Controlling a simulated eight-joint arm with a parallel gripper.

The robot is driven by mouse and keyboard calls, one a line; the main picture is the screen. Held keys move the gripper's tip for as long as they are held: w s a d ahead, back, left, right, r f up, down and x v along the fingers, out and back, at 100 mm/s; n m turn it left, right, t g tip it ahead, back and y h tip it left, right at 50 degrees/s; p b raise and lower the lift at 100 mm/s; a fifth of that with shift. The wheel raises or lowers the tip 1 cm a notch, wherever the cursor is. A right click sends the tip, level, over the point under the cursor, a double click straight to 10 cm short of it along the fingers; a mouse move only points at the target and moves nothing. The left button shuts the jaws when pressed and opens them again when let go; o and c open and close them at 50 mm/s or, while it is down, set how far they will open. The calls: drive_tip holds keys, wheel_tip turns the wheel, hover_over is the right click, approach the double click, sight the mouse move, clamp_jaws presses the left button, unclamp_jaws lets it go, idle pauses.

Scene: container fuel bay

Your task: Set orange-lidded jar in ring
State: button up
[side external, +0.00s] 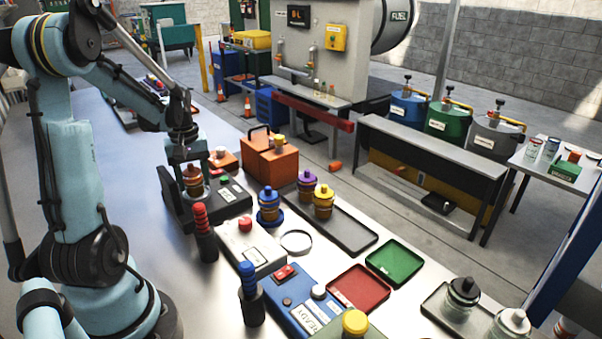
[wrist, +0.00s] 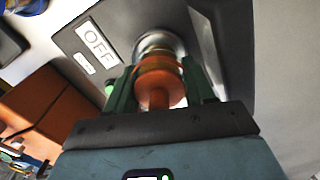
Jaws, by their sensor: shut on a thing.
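The orange-lidded jar (side external: 193,184) is upright at the dark machine (side external: 232,203) on the bench. My gripper (side external: 190,166) is shut on its orange lid from above. In the wrist view the orange lid (wrist: 158,80) sits between the two fingers of my gripper (wrist: 155,88), above a pale round part of the machine marked OFF. I cannot tell whether the jar rests on it or is slightly lifted. A thin white ring (side external: 296,252) lies empty on the bench, to the right of and nearer the camera than the jar.
A blue-lidded jar (side external: 268,204) stands between the machine and the ring. Purple-lidded (side external: 307,185) and yellow-lidded (side external: 323,202) jars stand on a dark tray (side external: 358,240). A red-knobbed handle (side external: 203,232) and a white box with a red button (side external: 250,246) are close by. Red and green trays lie right.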

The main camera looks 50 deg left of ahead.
sight(189, 165)
drive_tip(key=o, duration=1.3)
drive_tip(key=shift+o, duration=0.2)
drive_tip(key=shift+s, duration=0.1)
drive_tip(key=shift+r, duration=1.75)
drive_tip(key=shift+c, duration=0.2)
drive_tip(key=shift+o, duration=0.9)
drive_tip(key=shift+r, duration=2.3)
